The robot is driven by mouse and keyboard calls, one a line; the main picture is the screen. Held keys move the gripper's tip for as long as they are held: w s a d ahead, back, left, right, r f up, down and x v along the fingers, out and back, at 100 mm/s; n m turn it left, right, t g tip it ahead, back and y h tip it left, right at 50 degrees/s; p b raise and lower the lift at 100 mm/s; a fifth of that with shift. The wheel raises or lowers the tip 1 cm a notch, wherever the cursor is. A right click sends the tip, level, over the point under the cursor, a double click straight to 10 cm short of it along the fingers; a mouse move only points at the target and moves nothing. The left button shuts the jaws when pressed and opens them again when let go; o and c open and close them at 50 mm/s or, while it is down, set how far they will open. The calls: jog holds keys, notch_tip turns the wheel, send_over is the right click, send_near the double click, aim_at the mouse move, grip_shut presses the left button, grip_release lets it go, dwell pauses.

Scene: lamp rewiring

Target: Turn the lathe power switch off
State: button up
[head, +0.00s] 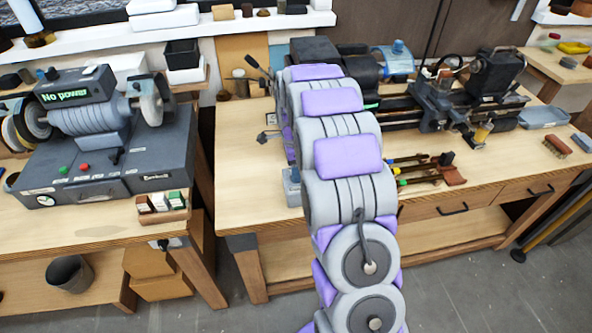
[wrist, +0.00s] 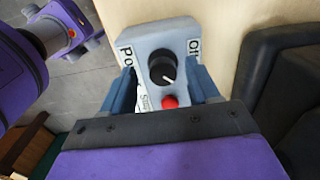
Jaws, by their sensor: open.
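The grey power switch box (wrist: 150,42) fills the middle of the wrist view, with a round black knob (wrist: 160,66) and a red button (wrist: 169,101) below it. The knob's white mark points to the lower right.
The lathe (head: 440,95) stands at the back of the wooden workbench (head: 235,185). Several hand tools (head: 415,165) and a brush (head: 556,145) lie on it. A grinder-like machine (head: 95,120) showing "No power" stands on the left bench. Grey floor separates the benches.

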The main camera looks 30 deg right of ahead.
jog(key=shift+a+f, duration=0.35)
jog(key=shift+f, duration=0.15)
jog(key=shift+d+f, duration=0.15)
jog(key=shift+d, duration=1.3)
jog(key=shift+c, duration=1.2)
jog(key=shift+a, duration=1.05)
jog(key=c, duration=0.7)
jog(key=shift+d, duration=0.3)
jog(key=shift+c, duration=0.5)
